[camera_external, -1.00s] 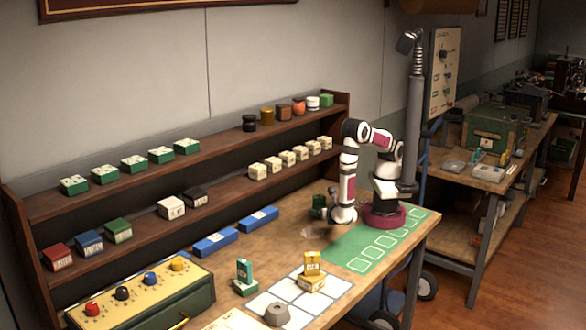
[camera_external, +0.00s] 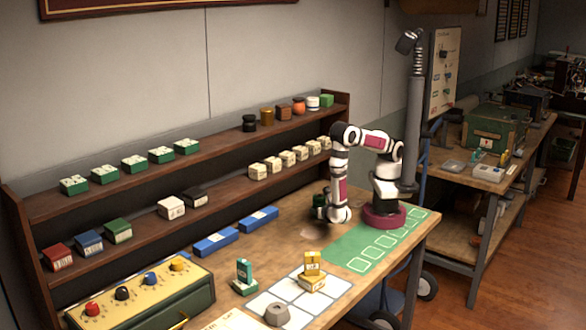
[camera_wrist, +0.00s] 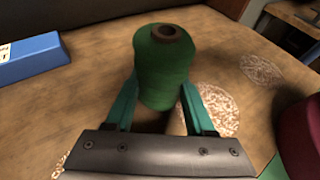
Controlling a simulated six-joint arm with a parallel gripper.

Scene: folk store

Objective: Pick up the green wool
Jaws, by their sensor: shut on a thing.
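The green wool is a dark green spool with a brown core. It stands upright between the two teal fingers in the wrist view (camera_wrist: 162,72). In the external view the green wool (camera_external: 319,206) shows on the wooden table, left of my arm and partly hidden by it. My gripper (camera_wrist: 160,100) is shut on the spool, with one finger against each side. In the external view my gripper (camera_external: 330,212) is low over the table at the spool. I cannot tell whether the spool's base touches the table.
Blue boxes (camera_external: 216,241) lie left on the table, near the shelf. A green mat (camera_external: 352,248) with outlined squares lies in front of my base. A white grid holds a yellow item (camera_external: 312,264) and a grey nut (camera_external: 277,314). The table between is clear.

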